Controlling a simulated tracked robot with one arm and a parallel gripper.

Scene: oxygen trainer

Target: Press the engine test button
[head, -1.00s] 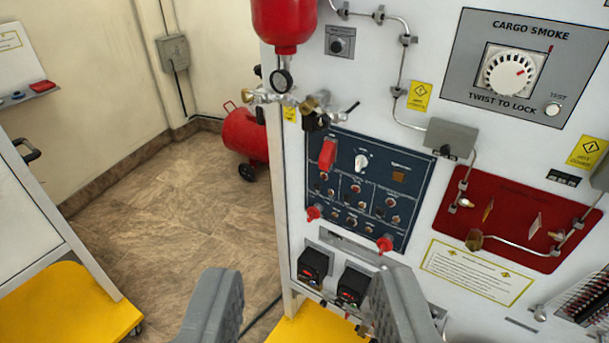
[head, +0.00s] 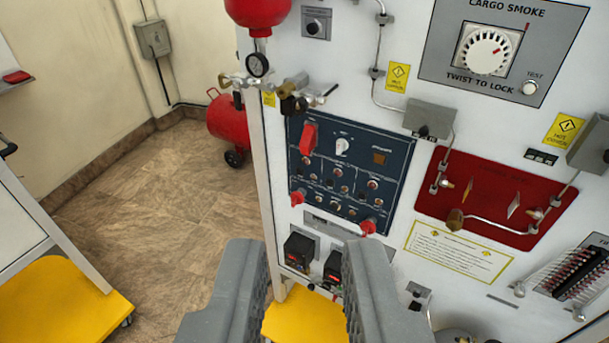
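My gripper (head: 305,245) is at the bottom of the picture. Its two grey fingers are apart with nothing visible between them, and it stands in front of the lower part of the white trainer panel. A dark blue control panel (head: 385,190) with a red guarded switch, a white knob and several small switches is above the fingertips. I cannot read its labels. A round white button (head: 529,88) marked TEST is on the grey Cargo Smoke plate (head: 440,65) at upper right. I cannot tell which control is the engine test button.
Two black boxes with red displays (head: 299,250) sit low on the panel near the fingers. Red caps (head: 369,226) and a brass-fitted valve (head: 294,90) stick out. A red plate (head: 480,165) with pipes is right. Open floor (head: 160,215) lies left, with a red tank (head: 228,122) behind.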

